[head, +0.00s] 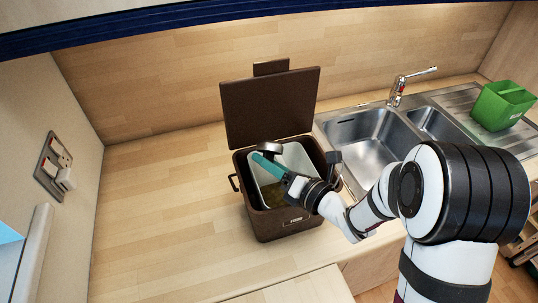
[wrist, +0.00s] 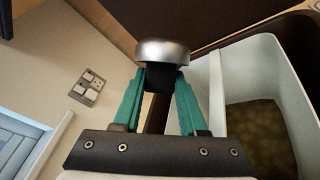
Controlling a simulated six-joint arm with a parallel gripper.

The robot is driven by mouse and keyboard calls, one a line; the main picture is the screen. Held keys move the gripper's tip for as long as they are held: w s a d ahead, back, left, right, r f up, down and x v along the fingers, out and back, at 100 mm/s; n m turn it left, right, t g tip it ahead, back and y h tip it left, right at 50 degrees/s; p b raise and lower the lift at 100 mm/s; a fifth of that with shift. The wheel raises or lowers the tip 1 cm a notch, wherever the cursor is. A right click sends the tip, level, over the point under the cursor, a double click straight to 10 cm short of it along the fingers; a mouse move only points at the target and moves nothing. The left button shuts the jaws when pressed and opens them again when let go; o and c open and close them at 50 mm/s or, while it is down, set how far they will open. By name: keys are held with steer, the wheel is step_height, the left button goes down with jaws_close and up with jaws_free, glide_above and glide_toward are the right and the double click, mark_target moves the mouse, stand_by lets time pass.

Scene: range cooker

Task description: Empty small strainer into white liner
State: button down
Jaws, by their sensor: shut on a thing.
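My gripper (head: 262,161) has teal fingers and is shut on the small strainer (head: 269,147), holding it above the bin's back left part. In the wrist view the strainer (wrist: 162,51) is a silver round cup, with its dark handle part between the fingertips (wrist: 160,80). Its inside is hidden, so I cannot tell whether it holds anything. The white liner (head: 298,155) sits inside a brown bin (head: 285,222), partly covered by my gripper. In the wrist view the liner (wrist: 217,90) is to the right of the fingers, with brownish-green contents at its bottom.
The bin's brown lid (head: 270,105) stands open behind it. A steel sink (head: 370,140) with a tap (head: 397,92) and a green caddy (head: 502,105) are to the right. The wooden counter (head: 165,215) left of the bin is clear. A wall socket (head: 54,165) is at left.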

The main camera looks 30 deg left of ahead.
mark_target(265, 149)
steer(key=shift+d+r+m+g+h, duration=0.15)
steer(key=shift+r+m+g+h, duration=0.15)
steer(key=shift+r+m+h, duration=0.35)
steer(key=m+g+h, duration=0.1)
steer(key=r+m+g, duration=0.1)
steer(key=m, duration=0.1)
steer(key=shift+r+h, duration=0.1)
steer(key=shift+h, duration=0.25)
steer(key=shift+r+m+g+h, duration=0.35)
steer(key=shift+m+g, duration=0.3)
steer(key=shift+g, duration=0.35)
steer(key=m+g, duration=0.1)
steer(key=r+m+g+h, duration=0.1)
steer(key=g, duration=0.1)
steer(key=shift+w+r, duration=0.15)
steer(key=shift+w, duration=0.1)
steer(key=r+m+g, duration=0.1)
steer(key=r+g, duration=0.1)
steer(key=r+m+g+h, duration=0.1)
steer(key=r+m+g, duration=0.1)
steer(key=shift+w+m+g, duration=0.2)
steer(key=shift+m+g, duration=0.1)
steer(key=shift+g, duration=0.1)
step_height(265, 149, up, 2)
steer(key=m+g, duration=0.2)
steer(key=shift+w+g, duration=0.15)
steer(key=shift+g, duration=0.25)
steer(key=shift+r, duration=0.15)
